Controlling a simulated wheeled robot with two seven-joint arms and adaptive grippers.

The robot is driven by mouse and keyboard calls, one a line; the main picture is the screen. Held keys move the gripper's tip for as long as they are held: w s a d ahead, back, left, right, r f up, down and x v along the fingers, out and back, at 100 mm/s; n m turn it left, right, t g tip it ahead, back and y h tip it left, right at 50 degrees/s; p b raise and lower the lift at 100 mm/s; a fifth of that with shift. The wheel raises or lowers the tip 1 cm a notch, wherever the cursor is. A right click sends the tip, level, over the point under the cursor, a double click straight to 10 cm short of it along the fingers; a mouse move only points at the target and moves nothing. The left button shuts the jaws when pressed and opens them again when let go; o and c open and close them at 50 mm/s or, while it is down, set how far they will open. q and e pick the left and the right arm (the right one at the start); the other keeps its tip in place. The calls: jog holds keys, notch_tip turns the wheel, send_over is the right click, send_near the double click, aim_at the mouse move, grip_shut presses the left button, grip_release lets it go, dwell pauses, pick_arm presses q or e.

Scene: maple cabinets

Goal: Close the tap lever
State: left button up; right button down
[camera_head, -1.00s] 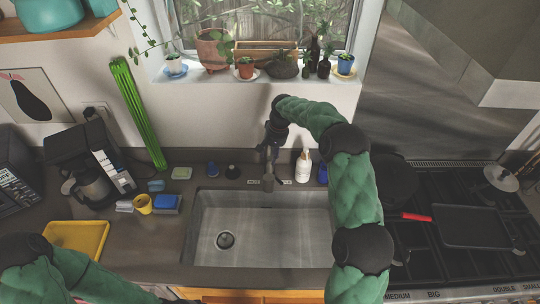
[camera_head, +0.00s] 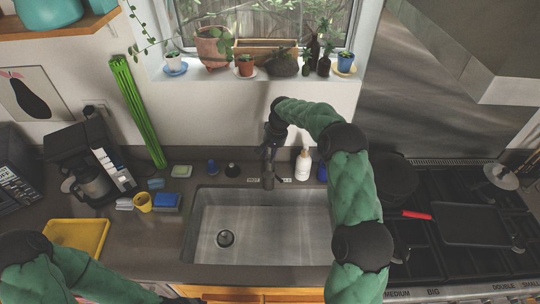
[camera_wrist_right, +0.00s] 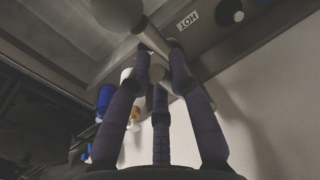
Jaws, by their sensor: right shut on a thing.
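The dark grey tap (camera_head: 268,178) stands at the back edge of the sink. My right gripper (camera_head: 269,148) reaches down over the top of the tap from behind. In the right wrist view its fingers (camera_wrist_right: 158,62) close around the light metal tap lever (camera_wrist_right: 157,73), with the tap's rounded spout (camera_wrist_right: 118,14) beyond them. The fingers hide part of the lever, and its exact angle is hard to tell. My left arm lies across the lower left of the head view, and its gripper is out of the picture.
The steel sink (camera_head: 290,247) is empty. A white soap bottle (camera_head: 303,165) stands close to the right of the tap. A stove with a dark griddle (camera_head: 462,226) is at the right.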

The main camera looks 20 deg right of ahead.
jog(key=shift+f, duration=0.15)
jog(key=c, duration=1.1)
grip_release()
pick_arm(q)
jog(key=shift+f, duration=0.2)
pick_arm(e)
jog(key=r, duration=0.4)
jog(key=s+d+r, duration=0.1)
jog(key=r, duration=0.7)
jog(key=shift+s+d, duration=0.15)
jog(key=shift+d, duration=0.25)
pick_arm(q)
jog(key=shift+s, duration=0.1)
